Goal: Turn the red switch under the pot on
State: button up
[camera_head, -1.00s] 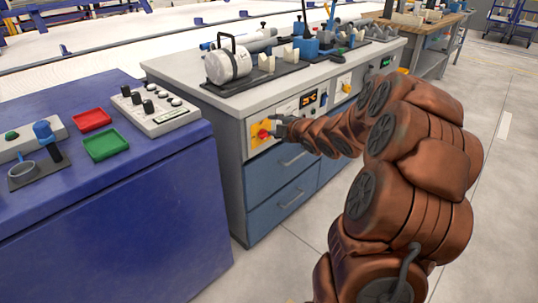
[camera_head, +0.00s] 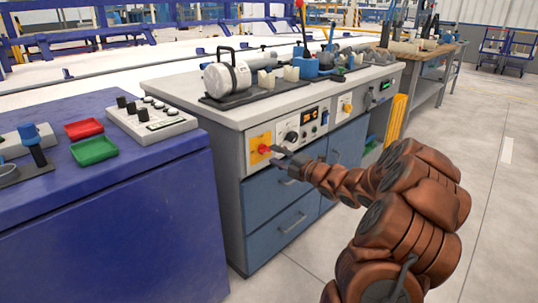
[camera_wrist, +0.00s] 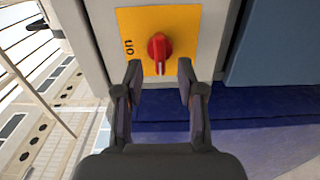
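The red switch (camera_head: 263,149) is a knob on a yellow plate (camera_head: 257,141) on the grey front panel of the bench, below the silver pot (camera_head: 228,76). In the wrist view the red switch (camera_wrist: 159,47) shows whole, beside the black word "on". My gripper (camera_head: 279,154) is at the switch's right in the head view, its fingers small and partly unclear there. In the wrist view my gripper (camera_wrist: 160,77) is open and empty, with one fingertip to each side of the knob's lower end. Contact cannot be told.
Another yellow switch plate (camera_head: 346,104) and a control panel with a display (camera_head: 307,117) are farther right on the bench. Blue drawers (camera_head: 272,203) lie below. A blue cabinet (camera_head: 110,225) stands at the left. The floor (camera_head: 480,200) at right is clear.

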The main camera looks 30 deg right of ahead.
aim_at(268, 151)
jog(key=shift+b+x, duration=0.3)
jog(key=shift+x, duration=1.6)
grip_shut()
